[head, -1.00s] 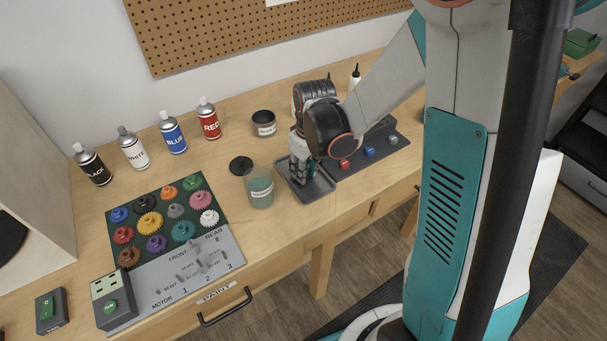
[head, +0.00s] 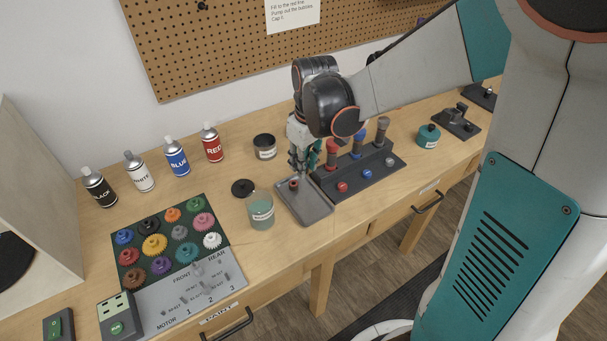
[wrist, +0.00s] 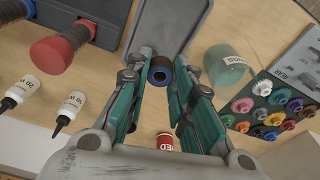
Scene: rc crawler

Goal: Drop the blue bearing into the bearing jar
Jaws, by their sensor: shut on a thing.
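A small ring-shaped bearing (wrist: 160,72), blue at its rim with a brown and dark middle, is between the fingertips of my gripper (wrist: 158,82) in the wrist view. My gripper (head: 299,170) is shut on it, low above the back edge of the grey tray (head: 312,208) in the head view. A glass jar (head: 261,212) with greenish contents and a white label stands left of the tray, open at the top. It also shows in the wrist view (wrist: 222,72), right of the fingers. Its label is only partly readable.
A black lid (head: 242,187) lies behind the jar. A dark tin (head: 265,147) stands further back. Right of the tray is a dark rack (head: 350,180) with several colored-handled tools. Left are a gear board (head: 165,235) and several spray cans (head: 177,157).

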